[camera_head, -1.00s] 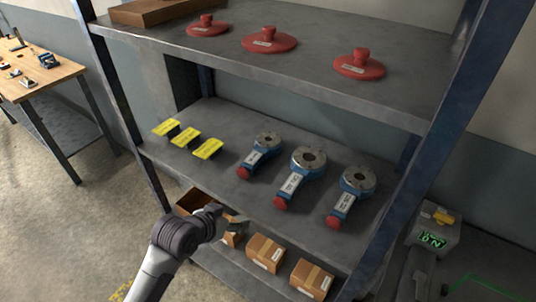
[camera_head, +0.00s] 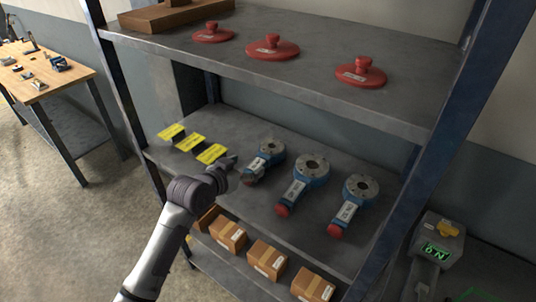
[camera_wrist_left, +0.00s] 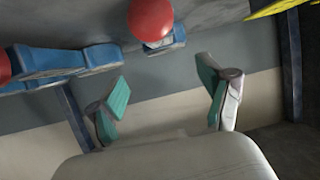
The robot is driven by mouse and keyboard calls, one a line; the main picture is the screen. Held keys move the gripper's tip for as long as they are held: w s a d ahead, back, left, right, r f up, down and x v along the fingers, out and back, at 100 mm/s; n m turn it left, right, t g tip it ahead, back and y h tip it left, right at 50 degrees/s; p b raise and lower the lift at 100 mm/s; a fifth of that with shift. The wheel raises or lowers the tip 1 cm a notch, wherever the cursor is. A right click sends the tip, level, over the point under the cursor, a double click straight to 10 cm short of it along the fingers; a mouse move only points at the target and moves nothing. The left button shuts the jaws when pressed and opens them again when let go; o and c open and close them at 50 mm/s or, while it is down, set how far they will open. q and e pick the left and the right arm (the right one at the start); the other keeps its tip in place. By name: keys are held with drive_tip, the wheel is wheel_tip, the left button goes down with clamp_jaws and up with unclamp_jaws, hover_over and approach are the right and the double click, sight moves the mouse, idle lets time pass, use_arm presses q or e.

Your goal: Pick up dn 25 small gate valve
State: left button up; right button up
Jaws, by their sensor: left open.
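Three blue gate valves with grey flanges, white labels and red knobs lie in a row on the middle shelf: the left one (camera_head: 270,150), the middle one (camera_head: 311,168) and the right one (camera_head: 359,188). The left one looks smallest; I cannot read the labels. My left gripper (camera_head: 243,172) is open and empty at the shelf's front, beside the left valve's knob end, which it partly hides. In the left wrist view, a red knob (camera_wrist_left: 150,19) and blue valve body (camera_wrist_left: 166,43) show beyond the open fingers (camera_wrist_left: 166,98). My right gripper is not in view.
Yellow-labelled items (camera_head: 190,143) lie left of the valves on the middle shelf (camera_head: 235,125). Red lidded discs (camera_head: 272,48) sit on the upper shelf above. Cardboard boxes (camera_head: 267,259) stand on the lower shelf. A blue upright (camera_head: 425,150) bounds the right side.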

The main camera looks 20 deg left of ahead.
sight(262, 157)
use_arm(q)
drive_tip(key=x, duration=0.5)
drive_tip(key=shift+a+p+x, duration=0.15)
drive_tip(key=shift+p+x, duration=0.2)
drive_tip(key=shift+x, duration=0.95)
drive_tip(key=shift+a+p+x, duration=0.2)
drive_tip(key=shift+p+x, duration=0.15)
drive_tip(key=shift+x, duration=1)
drive_tip(key=shift+f, duration=0.1)
clamp_jaws()
drive_tip(key=shift+w+r, duration=0.15)
drive_tip(key=shift+r, duration=0.1)
